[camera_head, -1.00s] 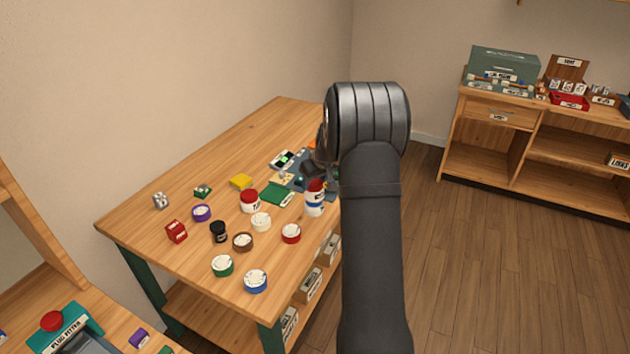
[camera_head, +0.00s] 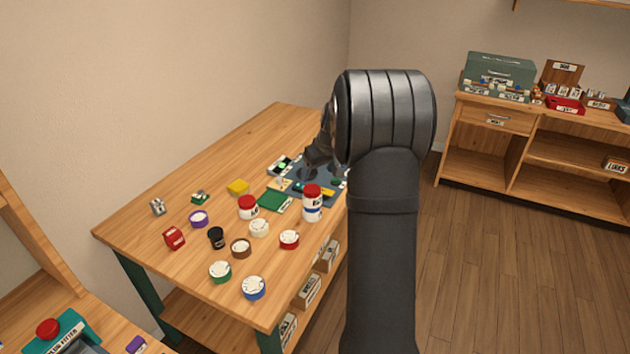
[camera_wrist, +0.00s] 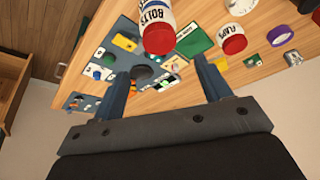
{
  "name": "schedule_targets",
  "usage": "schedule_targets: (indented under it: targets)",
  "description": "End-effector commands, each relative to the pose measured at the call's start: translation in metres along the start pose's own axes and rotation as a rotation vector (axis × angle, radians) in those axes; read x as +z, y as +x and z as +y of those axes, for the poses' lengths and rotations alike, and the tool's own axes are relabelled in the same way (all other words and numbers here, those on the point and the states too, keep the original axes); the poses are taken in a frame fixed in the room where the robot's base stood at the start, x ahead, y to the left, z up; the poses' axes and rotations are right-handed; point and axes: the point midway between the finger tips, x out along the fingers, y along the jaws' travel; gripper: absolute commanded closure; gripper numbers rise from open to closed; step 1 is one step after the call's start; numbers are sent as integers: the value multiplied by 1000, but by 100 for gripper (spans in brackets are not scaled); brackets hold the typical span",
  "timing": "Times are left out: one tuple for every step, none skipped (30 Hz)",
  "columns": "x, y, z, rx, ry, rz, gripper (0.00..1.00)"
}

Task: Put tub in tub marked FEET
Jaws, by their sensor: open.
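A white jar with a red lid reads BOLTS in the wrist view (camera_wrist: 157,28). A shorter one reads FLAPS (camera_wrist: 232,38). My gripper (camera_wrist: 163,88) is open and empty, its fingers above the table's far part, apart from the tubs. In the head view my wrist partly hides it.
A blue-grey mat (camera_head: 320,196) with small parts lies at the table's right side. A green board (camera_head: 275,201), yellow block (camera_head: 238,187), black jar (camera_head: 216,238) and red box (camera_head: 174,238) are nearby. The table's far left is clear. A shelf unit (camera_head: 495,121) stands at the back right.

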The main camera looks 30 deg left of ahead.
Motion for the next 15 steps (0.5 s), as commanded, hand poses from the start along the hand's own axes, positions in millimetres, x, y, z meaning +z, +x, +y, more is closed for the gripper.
schedule_targets:
  targets:
    - [0, -10, 0, 1, 0, 2, 30]
    - [0, -14, 0, 0, 0, 1, 30]
    - [0, -19, 0, 1, 0, 2, 30]
    - [0, -23, 0, 1, 0, 2, 30]
    - [0, -25, 0, 0, 0, 1, 30]
    - [0, -28, 0, -1, 0, 0, 30]
    - [0, -30, 0, -1, 0, -1, 30]
    - [0, -31, 0, -1, 0, -1, 30]
    - [0, -32, 0, -1, 0, -1, 30]
    - [0, -33, 0, -1, 0, -1, 30]
    - [0, -33, 0, -1, 0, -1, 30]
    - [0, -33, 0, -1, 0, -1, 30]
    - [0, -33, 0, -1, 0, -1, 30]
    - [0, -33, 0, -1, 0, -1, 30]
    - [0, -33, 0, -1, 0, -1, 30]
